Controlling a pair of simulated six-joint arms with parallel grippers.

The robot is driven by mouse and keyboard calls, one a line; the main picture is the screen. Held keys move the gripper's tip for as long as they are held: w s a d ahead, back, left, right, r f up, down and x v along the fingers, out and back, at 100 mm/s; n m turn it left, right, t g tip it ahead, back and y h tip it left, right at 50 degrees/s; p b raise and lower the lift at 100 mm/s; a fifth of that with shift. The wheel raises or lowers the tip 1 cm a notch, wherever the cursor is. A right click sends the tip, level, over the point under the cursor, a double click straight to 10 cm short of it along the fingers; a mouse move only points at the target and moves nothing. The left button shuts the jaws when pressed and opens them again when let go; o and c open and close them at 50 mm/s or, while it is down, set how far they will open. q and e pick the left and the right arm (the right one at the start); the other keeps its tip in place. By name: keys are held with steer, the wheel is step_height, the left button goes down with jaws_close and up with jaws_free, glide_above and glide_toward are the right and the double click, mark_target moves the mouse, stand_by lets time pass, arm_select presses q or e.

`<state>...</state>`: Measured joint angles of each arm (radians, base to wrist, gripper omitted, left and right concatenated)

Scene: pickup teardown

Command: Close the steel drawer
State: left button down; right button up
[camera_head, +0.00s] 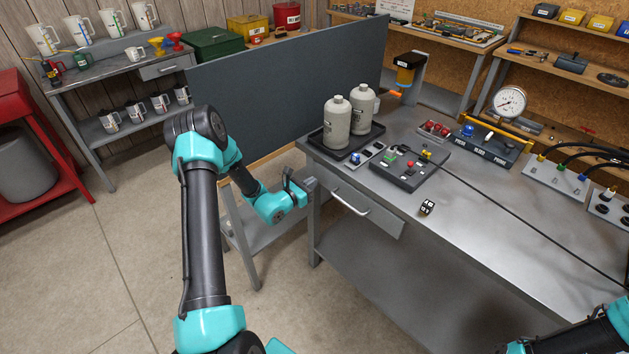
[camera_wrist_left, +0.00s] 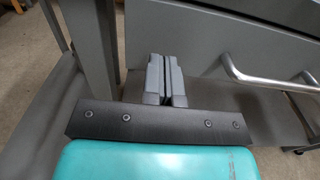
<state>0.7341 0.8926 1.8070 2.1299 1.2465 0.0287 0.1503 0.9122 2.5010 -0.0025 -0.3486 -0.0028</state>
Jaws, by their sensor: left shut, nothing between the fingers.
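The steel drawer (camera_head: 378,217) is a grey front with a bar handle (camera_head: 350,200), under the near left edge of the metal bench. It seems to stand slightly out from the bench, but I cannot tell how far. In the left wrist view the drawer front (camera_wrist_left: 200,30) fills the upper right, with its handle (camera_wrist_left: 262,80) at the right. My left gripper (camera_head: 309,184) is at the drawer's left end, left of the handle. In the left wrist view its fingers (camera_wrist_left: 165,75) are together and empty; contact with the drawer is unclear. My right gripper is not in view.
A bench leg (camera_head: 313,240) stands below the left gripper. A dark partition (camera_head: 280,95) rises behind. The floor in front is clear.

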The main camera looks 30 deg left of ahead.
arm_select(q)
steer(key=v, duration=1.1)
steer(key=shift+s, duration=0.15)
steer(key=s+d+f+m+g+h, duration=0.3)
steer(key=s+d+m+g+h, duration=0.15)
steer(key=d, duration=0.45)
steer(key=s+d+f+m+g+h, duration=0.3)
steer(key=s+d+m+g, duration=0.25)
steer(key=d, duration=0.35)
steer(key=s+d+f+m+g+y, duration=0.4)
steer(key=s+f+m+g+y, duration=0.15)
steer(key=s+m+g, duration=0.5)
steer(key=w+d+f+m+t+y, duration=0.1)
steer(key=w+m+t, duration=0.3)
steer(key=m, duration=0.7)
steer(key=shift+w+d+y, duration=0.5)
steer(key=shift+w+d, duration=0.3)
steer(key=shift+d, duration=0.1)
